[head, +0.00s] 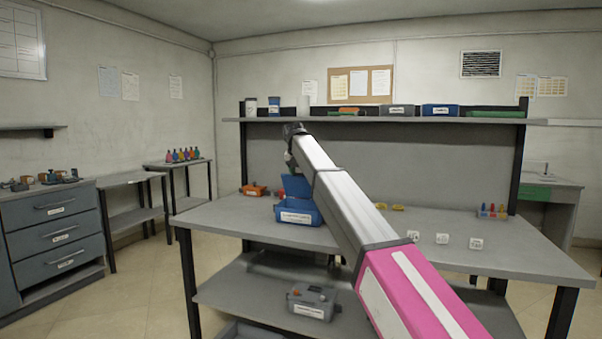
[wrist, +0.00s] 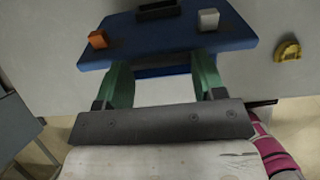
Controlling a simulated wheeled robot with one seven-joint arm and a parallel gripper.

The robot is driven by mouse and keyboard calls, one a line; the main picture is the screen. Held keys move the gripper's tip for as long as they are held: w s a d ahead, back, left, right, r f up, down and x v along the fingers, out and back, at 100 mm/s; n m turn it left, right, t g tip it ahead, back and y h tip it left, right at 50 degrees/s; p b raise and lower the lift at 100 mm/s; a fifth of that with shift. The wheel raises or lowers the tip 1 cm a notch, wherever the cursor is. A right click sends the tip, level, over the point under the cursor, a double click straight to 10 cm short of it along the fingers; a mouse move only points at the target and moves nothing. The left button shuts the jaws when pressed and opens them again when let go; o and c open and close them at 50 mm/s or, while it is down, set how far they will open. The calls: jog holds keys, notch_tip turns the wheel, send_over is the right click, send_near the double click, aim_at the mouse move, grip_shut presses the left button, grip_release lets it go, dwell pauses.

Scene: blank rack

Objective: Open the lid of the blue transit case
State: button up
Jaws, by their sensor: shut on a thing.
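The blue transit case (head: 298,217) sits on the bench left of the middle, with a white label on its front. Its lid (head: 296,186) stands raised above the body, tilted up. In the wrist view the blue lid (wrist: 185,47) fills the top middle, with a dark handle-like part (wrist: 158,10), an orange block and a white block on it. My gripper (wrist: 163,76) has its green fingers at the lid's near edge and is shut on it. In the head view my arm partly hides the case's right side, and the fingertips are hard to make out.
An orange case (head: 254,190) stands left of the blue case. Yellow parts (head: 390,207), several white blocks and a rack of coloured pieces (head: 492,211) are to the right on the bench (head: 215,214). A shelf (head: 380,119) with cases runs above. A grey case (head: 313,302) sits below.

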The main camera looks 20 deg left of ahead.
dwell(0.9)
jog(key=o, duration=1.3)
jog(key=shift+r, duration=0.1)
jog(key=v, duration=1)
jog(key=shift+s+r, duration=0.25)
